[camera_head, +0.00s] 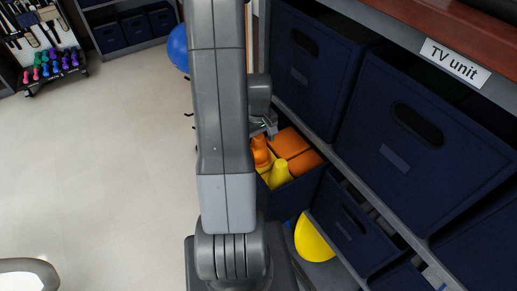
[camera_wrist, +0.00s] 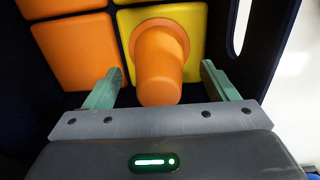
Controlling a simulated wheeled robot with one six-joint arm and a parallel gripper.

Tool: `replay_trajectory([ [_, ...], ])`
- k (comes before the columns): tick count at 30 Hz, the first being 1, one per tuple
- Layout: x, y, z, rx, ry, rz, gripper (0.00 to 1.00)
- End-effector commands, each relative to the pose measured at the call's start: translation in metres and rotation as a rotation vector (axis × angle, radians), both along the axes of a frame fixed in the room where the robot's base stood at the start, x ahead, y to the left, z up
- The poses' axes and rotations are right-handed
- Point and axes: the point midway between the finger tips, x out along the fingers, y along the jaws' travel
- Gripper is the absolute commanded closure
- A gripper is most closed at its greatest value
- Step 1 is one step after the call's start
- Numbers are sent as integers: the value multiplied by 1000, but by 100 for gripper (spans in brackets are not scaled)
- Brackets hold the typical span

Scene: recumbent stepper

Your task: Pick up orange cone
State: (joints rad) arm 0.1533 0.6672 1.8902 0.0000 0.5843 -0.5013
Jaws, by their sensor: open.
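The orange cone (camera_wrist: 159,62) shows in the wrist view, with its round flange away from me and its narrower end towards me. It is in a dark blue bin among yellow and orange blocks. My gripper (camera_wrist: 160,80) is open, with one green finger on each side of the cone and a gap on both sides. In the head view an orange cone (camera_head: 261,152) shows beside my arm, partly hidden, and my gripper (camera_head: 268,126) is just above it.
The bin (camera_head: 296,192) is pulled out from the shelf unit and also holds a yellow cone (camera_head: 279,175) and orange blocks (camera_head: 290,143). Dark blue bins (camera_head: 405,150) fill the shelves at right. A yellow round object (camera_head: 313,240) lies below. Open floor (camera_head: 100,160) is at left.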

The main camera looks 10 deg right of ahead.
Motion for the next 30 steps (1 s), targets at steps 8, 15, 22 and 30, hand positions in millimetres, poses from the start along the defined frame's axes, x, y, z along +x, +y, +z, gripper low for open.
replay_trajectory([
  [8,0,-1,-25,1,1,0,21],
  [15,0,-1,-26,0,0,0,21],
  [22,0,-1,-26,0,0,0,62],
  [30,1,-1,-26,0,0,0,70],
])
